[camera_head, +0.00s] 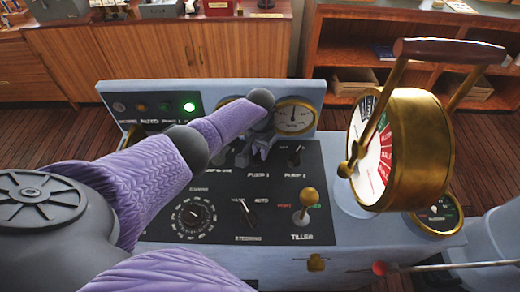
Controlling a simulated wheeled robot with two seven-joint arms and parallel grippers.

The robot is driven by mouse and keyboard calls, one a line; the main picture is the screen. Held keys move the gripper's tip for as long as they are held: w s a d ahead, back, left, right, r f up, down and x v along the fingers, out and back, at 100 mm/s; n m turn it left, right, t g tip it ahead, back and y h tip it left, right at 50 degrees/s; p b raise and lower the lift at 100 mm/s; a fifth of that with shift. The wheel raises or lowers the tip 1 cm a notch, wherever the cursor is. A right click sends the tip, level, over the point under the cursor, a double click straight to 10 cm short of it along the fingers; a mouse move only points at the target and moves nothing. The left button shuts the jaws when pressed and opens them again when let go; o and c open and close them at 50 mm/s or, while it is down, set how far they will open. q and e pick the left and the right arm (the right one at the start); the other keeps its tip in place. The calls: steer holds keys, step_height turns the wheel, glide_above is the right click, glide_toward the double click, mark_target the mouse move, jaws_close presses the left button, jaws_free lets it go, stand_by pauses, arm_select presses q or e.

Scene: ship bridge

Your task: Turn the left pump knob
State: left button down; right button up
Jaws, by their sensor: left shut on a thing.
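The console panel (340,230) is black with white labels. My left arm reaches over it from the left, and my left gripper (258,150) points down at the spot above the PUMP 1 label. It is shut on the left pump knob, which the fingers mostly hide, so its angle cannot be told. The right pump knob (294,158), above the PUMP 2 label, stands free just to the right. My right gripper is not in view.
A round gauge (295,117) and a lit green lamp (190,106) sit on the back panel. A tall brass telegraph (420,150) stands to the right. A yellow-topped tiller lever (308,200), a steering switch (246,213) and a round dial (194,215) are nearer.

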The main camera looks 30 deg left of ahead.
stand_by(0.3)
arm_select(q)
steer(key=c, duration=0.6)
jaws_free()
steer(key=shift+r, duration=0.1)
step_height(320, 180, up, 9)
steer(key=p, duration=0.4)
steer(key=shift+r, duration=0.45)
